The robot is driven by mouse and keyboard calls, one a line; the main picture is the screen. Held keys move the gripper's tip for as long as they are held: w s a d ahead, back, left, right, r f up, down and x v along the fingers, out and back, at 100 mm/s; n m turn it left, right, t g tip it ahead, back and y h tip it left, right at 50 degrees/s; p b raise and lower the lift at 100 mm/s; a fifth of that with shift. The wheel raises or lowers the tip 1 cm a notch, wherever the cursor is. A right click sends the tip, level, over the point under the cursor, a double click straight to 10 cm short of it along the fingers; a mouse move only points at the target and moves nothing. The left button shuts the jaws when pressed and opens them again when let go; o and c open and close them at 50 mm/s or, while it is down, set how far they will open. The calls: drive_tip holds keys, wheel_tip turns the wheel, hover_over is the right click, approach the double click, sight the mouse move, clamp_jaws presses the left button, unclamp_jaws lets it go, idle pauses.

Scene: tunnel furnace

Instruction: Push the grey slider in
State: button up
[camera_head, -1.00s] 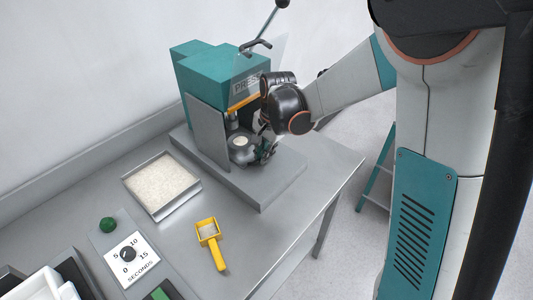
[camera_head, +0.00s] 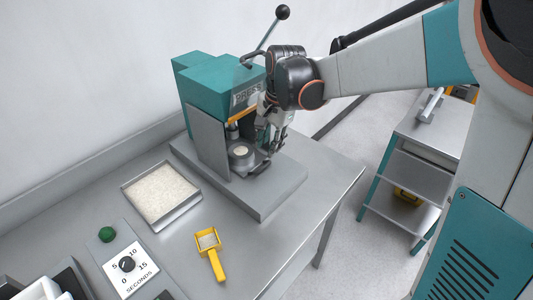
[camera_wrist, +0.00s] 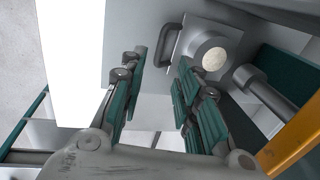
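The grey slider (camera_head: 241,162) sits at the foot of the teal press (camera_head: 212,85). It carries a round cup with pale material in it and has a dark handle (camera_head: 261,168) on its front right side. The wrist view shows the slider block (camera_wrist: 196,40), the pale round fill (camera_wrist: 215,59) and the looped handle (camera_wrist: 167,46). My gripper (camera_head: 275,147) points down just above and beside the handle, in front of the press opening. Its fingers (camera_wrist: 161,62) are apart with nothing between them. Whether a fingertip touches the handle cannot be told.
A tray of pale granules (camera_head: 160,192) and a yellow scoop (camera_head: 209,250) lie on the grey table. A timer panel (camera_head: 130,265) with a green button is at lower left. The press lever (camera_head: 270,30) rises behind my wrist. A shelf cart (camera_head: 415,165) stands at right.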

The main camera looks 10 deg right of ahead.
drive_tip(key=shift+s+d+r, duration=0.1)
drive_tip(key=shift+r, duration=0.6)
drive_tip(key=shift+s+d+r, duration=0.1)
drive_tip(key=shift+r, duration=0.6)
